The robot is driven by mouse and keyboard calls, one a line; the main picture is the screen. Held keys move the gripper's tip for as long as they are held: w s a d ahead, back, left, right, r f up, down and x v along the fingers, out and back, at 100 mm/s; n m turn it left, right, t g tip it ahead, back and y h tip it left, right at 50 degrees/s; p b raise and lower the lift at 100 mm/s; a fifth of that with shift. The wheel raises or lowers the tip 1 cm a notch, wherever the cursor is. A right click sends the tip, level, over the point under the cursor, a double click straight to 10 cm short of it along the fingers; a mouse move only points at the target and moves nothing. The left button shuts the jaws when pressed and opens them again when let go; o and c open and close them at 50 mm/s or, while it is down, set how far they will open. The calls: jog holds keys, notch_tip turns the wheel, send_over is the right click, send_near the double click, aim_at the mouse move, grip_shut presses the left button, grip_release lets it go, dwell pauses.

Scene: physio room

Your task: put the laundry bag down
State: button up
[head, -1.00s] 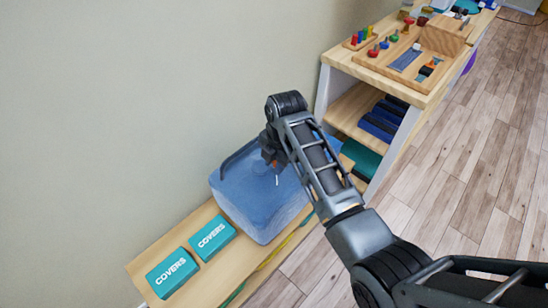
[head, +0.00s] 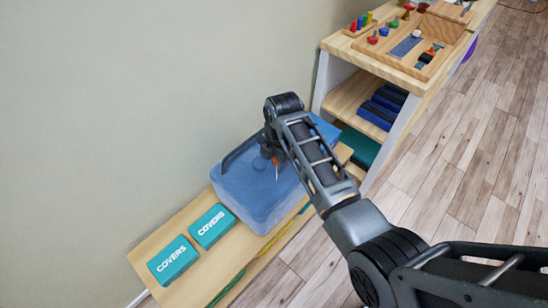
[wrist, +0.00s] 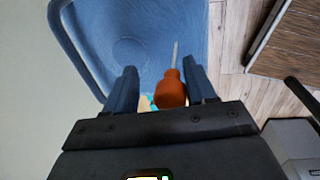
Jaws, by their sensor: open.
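The laundry bag (head: 258,205) is a blue, boxy, soft-looking bag resting on a low wooden bench against the wall. It fills the upper wrist view (wrist: 140,45). A dark blue strap handle (head: 238,154) arches over its left side; in the wrist view the handle (wrist: 76,50) runs down towards my left finger. My gripper (head: 272,160) is over the bag's top, fingers apart, also in the wrist view (wrist: 162,85). An orange-handled tool with a thin metal shaft (wrist: 172,90) shows between the fingers; I cannot tell what it rests on.
Two teal COVERS boxes (head: 172,260) (head: 212,226) lie on the bench (head: 195,288) left of the bag. A wooden shelf unit (head: 340,95) with peg boards on top and blue items below stands beyond the bag. The wood floor (head: 450,190) at right is clear.

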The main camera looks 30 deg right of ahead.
jog(key=r, duration=0.4)
jog(key=s+r, duration=0.1)
jog(key=r, duration=0.7)
jog(key=shift+s+d, duration=0.3)
jog(key=s+f+m+t, duration=0.3)
jog(key=s+f+m, duration=0.2)
jog(key=s, duration=0.5)
jog(key=s+f+m+t, duration=0.3)
jog(key=s+f+m, duration=0.2)
jog(key=s, duration=0.5)
jog(key=s+a+r+m+t, duration=0.2)
jog(key=s+r+m+t, duration=0.5)
jog(key=s+r, duration=1.4)
jog(key=r+m, duration=0.1)
jog(key=m, duration=0.3)
jog(key=shift+s+a+m, duration=0.3)
jog(key=shift+a, duration=0.1)
